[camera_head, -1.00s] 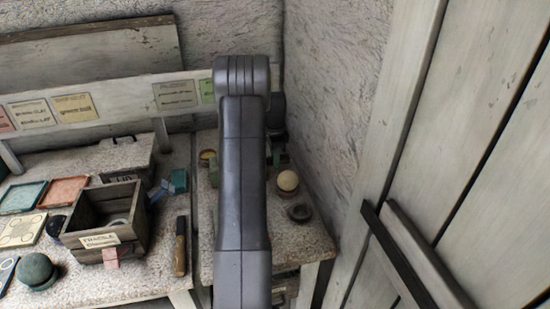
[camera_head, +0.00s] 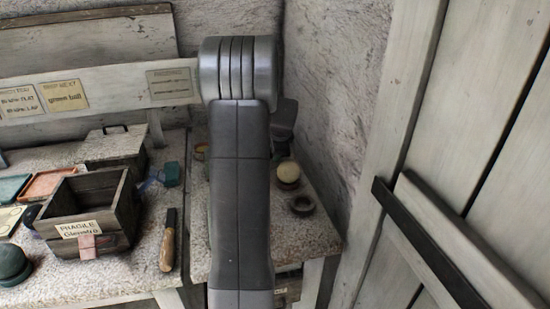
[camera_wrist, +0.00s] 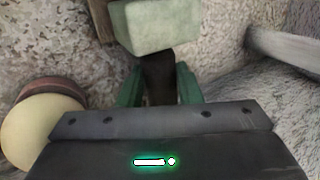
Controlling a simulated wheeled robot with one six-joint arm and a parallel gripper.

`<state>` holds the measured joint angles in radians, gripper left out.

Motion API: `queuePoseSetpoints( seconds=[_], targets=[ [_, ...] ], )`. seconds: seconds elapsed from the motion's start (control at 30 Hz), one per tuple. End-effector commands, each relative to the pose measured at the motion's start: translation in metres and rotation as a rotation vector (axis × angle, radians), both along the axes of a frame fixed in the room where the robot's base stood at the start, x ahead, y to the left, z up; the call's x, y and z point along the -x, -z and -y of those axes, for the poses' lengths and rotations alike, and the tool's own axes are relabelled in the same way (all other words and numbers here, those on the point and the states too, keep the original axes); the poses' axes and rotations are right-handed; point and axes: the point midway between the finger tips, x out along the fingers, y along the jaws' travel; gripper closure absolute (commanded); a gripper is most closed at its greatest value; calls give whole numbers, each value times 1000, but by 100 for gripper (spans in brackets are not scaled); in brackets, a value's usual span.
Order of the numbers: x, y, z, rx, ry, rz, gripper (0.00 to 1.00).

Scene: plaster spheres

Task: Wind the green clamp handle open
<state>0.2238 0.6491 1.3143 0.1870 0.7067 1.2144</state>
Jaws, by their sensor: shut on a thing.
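In the wrist view, a pale green block (camera_wrist: 155,27) of the clamp stands just ahead of my gripper, at the top middle. A dark stem (camera_wrist: 158,72) runs down from it between two dark green pieces, which look like my gripper's fingers (camera_wrist: 160,88). My gripper is shut on the clamp handle; the exact contact is hard to make out because the gripper body covers the lower part. In the head view, my arm hides the gripper and the green handle.
A cream ball (camera_head: 288,172) stands close to the gripper's left in the wrist view. A dark ring (camera_head: 302,206) lies near the bench's right edge. The rough wall (camera_head: 330,100) is close on the right. A wooden box (camera_head: 125,212) and a brown-handled tool (camera_head: 168,245) are left of my arm.

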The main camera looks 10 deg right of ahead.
Motion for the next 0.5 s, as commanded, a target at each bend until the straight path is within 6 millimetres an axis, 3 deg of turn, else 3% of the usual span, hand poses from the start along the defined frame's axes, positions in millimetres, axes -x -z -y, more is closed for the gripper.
queuePoseSetpoints(
  seconds=[0.5],
  targets=[
    [0,0,0,-2,1,32,92]
  ],
)
